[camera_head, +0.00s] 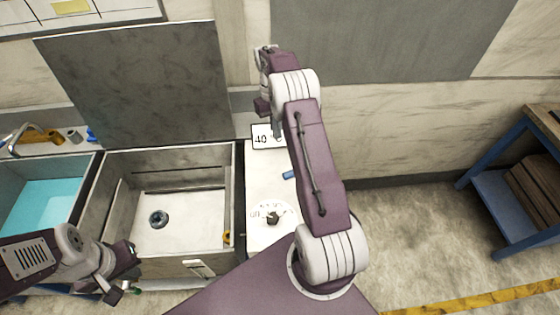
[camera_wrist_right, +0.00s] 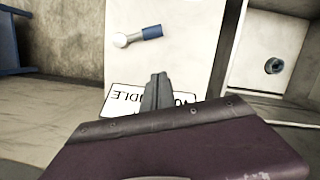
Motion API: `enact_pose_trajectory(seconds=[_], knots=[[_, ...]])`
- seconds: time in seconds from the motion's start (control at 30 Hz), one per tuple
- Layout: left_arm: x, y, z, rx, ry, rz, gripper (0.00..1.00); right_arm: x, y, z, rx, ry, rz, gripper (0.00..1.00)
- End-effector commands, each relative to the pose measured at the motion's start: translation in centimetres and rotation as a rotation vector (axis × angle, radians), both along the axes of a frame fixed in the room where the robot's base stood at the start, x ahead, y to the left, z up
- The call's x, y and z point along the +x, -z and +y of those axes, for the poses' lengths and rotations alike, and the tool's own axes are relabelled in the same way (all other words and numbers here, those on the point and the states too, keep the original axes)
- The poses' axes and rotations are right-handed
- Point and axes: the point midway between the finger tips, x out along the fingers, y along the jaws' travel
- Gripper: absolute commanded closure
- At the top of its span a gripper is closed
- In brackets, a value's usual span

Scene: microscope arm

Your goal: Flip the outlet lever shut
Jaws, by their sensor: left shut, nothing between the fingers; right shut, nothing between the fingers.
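A small lever with a blue grip lies on the pale counter strip right of the sink. In the right wrist view its blue grip (camera_wrist_right: 152,32) points right from a round white end (camera_wrist_right: 120,40). In the head view only the blue grip (camera_head: 288,175) shows, partly behind my right arm. I cannot tell for certain that it is the outlet lever. My right gripper (camera_wrist_right: 158,80) is shut and empty, over a lettered white plate (camera_wrist_right: 120,98), apart from the lever. My left gripper (camera_head: 128,272) is shut and empty by the sink's front left edge.
The grey sink (camera_head: 185,225) has a round drain (camera_head: 158,219); a yellow piece (camera_head: 227,236) sits by its right wall. A teal-filled basin (camera_head: 45,205) is at left. A blue-framed bench (camera_head: 505,205) stands right.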

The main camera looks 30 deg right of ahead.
Motion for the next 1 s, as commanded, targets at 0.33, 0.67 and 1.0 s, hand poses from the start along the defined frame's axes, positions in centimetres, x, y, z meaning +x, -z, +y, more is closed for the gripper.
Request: enact_pose_trajectory(seconds=[0.33,0.67,1.0], knots=[[0.0,-0.2,0.0,0.000,0.000,0.000,1.00,-0.3,1.0,0.1,0.001,-0.002,0.002,1.00],[0.0,-2.0,0.0,0.000,0.000,0.000,1.00,-2.0,7.6,0.4,0.001,-0.002,0.005,1.00],[0.0,-4.6,0.0,0.000,0.000,0.000,1.00,-5.5,10.0,0.9,0.000,-0.002,0.001,1.00]])
